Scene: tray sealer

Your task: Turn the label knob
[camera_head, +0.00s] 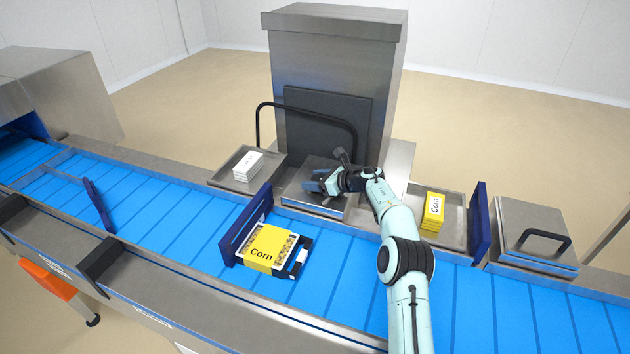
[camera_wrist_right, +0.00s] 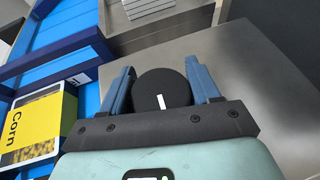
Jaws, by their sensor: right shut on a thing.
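The label knob (camera_wrist_right: 162,88) is a round black knob with a white mark, seen in the right wrist view between the two blue fingers. My right gripper (camera_wrist_right: 160,85) is shut on it, one finger on each side. In the head view my right gripper (camera_head: 318,183) is at the front of the steel sealer, and the knob is hidden there behind the gripper. My left gripper shows in neither view.
The sealer (camera_head: 330,60) has a black bar handle (camera_head: 262,125). A tray with white labels (camera_head: 248,166) stands left, one with yellow Corn labels (camera_head: 433,210) right. A Corn package (camera_head: 268,248) sits on the blue conveyor (camera_head: 170,220) beside a dark blue guide (camera_head: 238,228).

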